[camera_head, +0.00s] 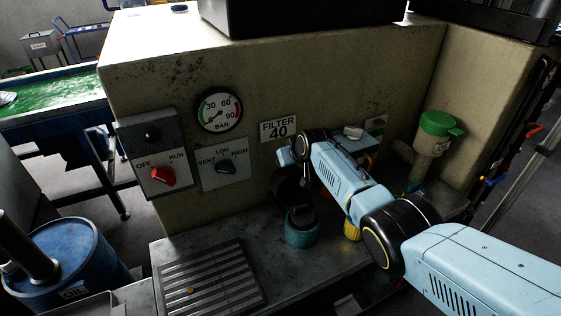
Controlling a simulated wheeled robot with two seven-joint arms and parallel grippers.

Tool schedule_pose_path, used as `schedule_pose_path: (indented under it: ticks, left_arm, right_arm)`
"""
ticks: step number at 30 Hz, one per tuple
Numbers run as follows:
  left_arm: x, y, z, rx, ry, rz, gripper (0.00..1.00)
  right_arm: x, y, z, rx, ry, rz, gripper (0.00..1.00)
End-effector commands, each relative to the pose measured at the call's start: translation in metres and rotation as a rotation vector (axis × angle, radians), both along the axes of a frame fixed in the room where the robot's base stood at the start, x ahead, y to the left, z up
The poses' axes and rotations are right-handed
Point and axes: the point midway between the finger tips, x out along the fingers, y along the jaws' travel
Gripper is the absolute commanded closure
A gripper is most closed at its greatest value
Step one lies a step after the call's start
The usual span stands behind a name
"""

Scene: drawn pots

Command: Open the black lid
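My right arm comes in from the right, and its wrist is bent down in front of the wall by the FILTER 40 sign. The dark end of this arm, with my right gripper (296,197), hangs close over a small teal pot (302,237) on the ledge. A black part (301,215) shows at the top of this pot; I cannot tell whether it is the black lid or part of the gripper. The fingers blend into the dark shapes, so their opening and any contact are unclear. My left gripper is not in view.
A yellow pot (351,231) stands just right of the teal pot, partly behind my arm. A green-lidded container (438,128) is at the right. A slatted drain grate (210,281) lies at the left of the ledge. A blue oil drum (75,259) stands lower left.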

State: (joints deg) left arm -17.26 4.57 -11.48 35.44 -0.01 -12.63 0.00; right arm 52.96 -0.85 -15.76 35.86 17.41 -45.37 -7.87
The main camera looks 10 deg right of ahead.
Motion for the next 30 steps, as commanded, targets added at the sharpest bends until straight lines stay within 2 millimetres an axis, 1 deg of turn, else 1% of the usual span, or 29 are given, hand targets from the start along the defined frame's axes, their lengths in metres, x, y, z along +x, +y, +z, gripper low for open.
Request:
schedule_pose_path:
  ticks: [1,11,12,16,25,30]
  left_arm:
    - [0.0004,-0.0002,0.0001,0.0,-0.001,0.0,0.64]
    - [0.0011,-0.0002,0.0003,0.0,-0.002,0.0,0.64]
    - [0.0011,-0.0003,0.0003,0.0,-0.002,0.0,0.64]
    - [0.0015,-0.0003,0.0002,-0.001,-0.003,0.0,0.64]
    - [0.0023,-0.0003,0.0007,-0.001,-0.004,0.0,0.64]
    - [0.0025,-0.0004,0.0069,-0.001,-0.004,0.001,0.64]
  right_arm:
    - [0.0051,0.0014,0.0098,0.008,-0.023,-0.002,1.0]
    - [0.0055,0.0018,0.01,0.007,-0.024,-0.001,1.0]
    - [0.0054,0.0017,0.0099,0.007,-0.024,-0.001,0.55]
    - [0.0043,0.001,0.0072,0.005,-0.017,-0.001,0.38]
    - [0.0022,-0.0003,0.0041,0.002,-0.01,-0.001,0.38]
    - [-0.002,-0.0021,0.0095,0.003,-0.01,-0.001,0.38]
